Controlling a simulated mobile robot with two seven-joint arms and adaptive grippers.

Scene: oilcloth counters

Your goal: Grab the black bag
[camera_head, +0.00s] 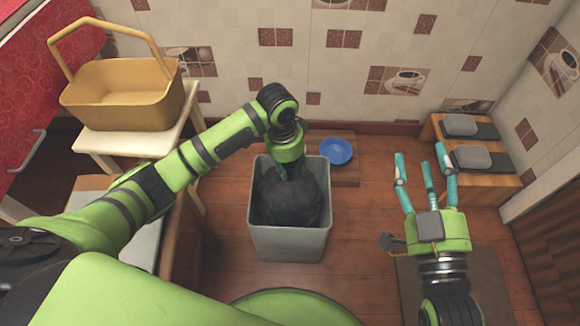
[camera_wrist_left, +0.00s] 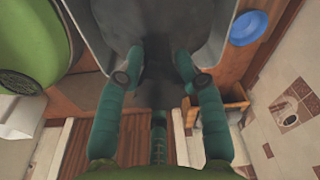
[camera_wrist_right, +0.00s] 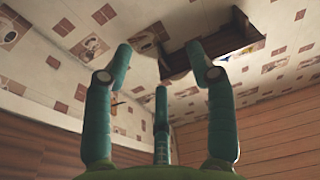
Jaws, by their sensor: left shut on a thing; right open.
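The black bag (camera_head: 290,197) sits inside a grey bin (camera_head: 288,243) on the wooden floor. My left gripper (camera_head: 292,172) reaches down into the bin from above and is shut on the top of the bag. In the left wrist view, the dark bag (camera_wrist_left: 150,40) fills the top middle, with the left gripper's fingers (camera_wrist_left: 152,85) on either side of its gathered top. My right gripper (camera_head: 425,175) is open and empty, held to the right of the bin with its fingers pointing away. It also shows open in the right wrist view (camera_wrist_right: 160,65).
A yellow basket (camera_head: 125,95) stands on a white stool (camera_head: 125,143) at the left. A blue bowl (camera_head: 336,150) sits behind the bin. A low wooden shelf with grey containers (camera_head: 472,158) stands at the back right. Floor between bin and right gripper is clear.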

